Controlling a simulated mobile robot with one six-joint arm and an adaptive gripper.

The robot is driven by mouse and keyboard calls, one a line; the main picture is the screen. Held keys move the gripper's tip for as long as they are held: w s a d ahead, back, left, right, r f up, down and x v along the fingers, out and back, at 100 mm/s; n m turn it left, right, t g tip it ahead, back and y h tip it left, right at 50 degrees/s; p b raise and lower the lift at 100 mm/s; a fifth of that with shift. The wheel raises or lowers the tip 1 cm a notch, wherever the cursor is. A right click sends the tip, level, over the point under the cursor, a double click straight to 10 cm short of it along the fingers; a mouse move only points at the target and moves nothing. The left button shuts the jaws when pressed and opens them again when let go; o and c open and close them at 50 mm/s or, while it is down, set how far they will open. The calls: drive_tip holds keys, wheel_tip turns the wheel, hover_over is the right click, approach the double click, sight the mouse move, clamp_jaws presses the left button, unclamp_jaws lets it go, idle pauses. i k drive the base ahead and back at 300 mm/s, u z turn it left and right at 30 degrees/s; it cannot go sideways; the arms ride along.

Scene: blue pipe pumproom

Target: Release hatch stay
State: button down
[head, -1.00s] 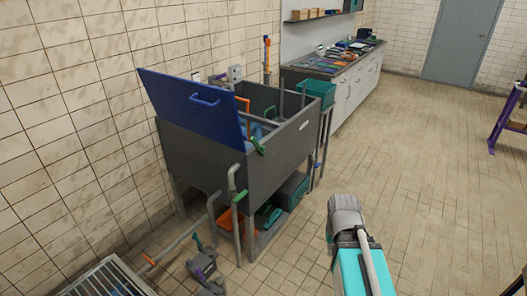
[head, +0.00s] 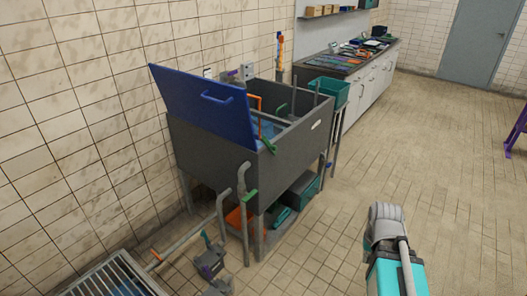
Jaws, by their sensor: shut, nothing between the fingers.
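The blue hatch lid (head: 200,105) with its blue handle (head: 216,98) stands open and tilted on the dark grey tank (head: 225,160). An orange bar (head: 256,98) rises at the lid's right edge, partly hidden behind it. A green lever (head: 267,144) sits at the tank's front rim near the lid's lower right corner. I cannot tell which of these is the hatch stay. A grey and teal part of my arm shows at lower right, apart from the tank. My gripper's fingers are not visible.
A teal bin (head: 328,91) hangs at the tank's right. Grey pipes (head: 243,205) with a green handle stand in front of it. A metal grate (head: 115,275) and dark fittings (head: 209,264) lie lower left. A counter (head: 350,65) runs behind.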

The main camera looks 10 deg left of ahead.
sight(272, 149)
drive_tip(key=z, duration=0.05)
drive_tip(key=i, duration=1)
drive_tip(key=u, duration=0.05)
